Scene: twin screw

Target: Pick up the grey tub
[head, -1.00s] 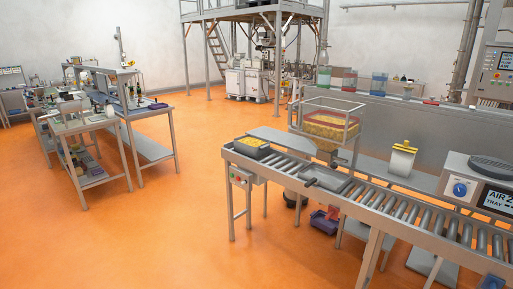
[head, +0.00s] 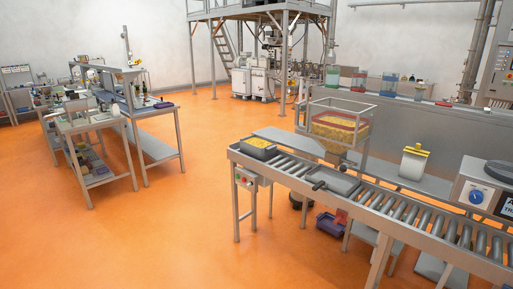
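A clear-walled bin (head: 339,124) with yellow contents stands behind the conveyor. A white container with a yellow top (head: 411,163) and a machine with a blue knob (head: 477,197) are at the right. Workbenches (head: 163,112) stand at the left. The orange floor (head: 185,235) between is open.

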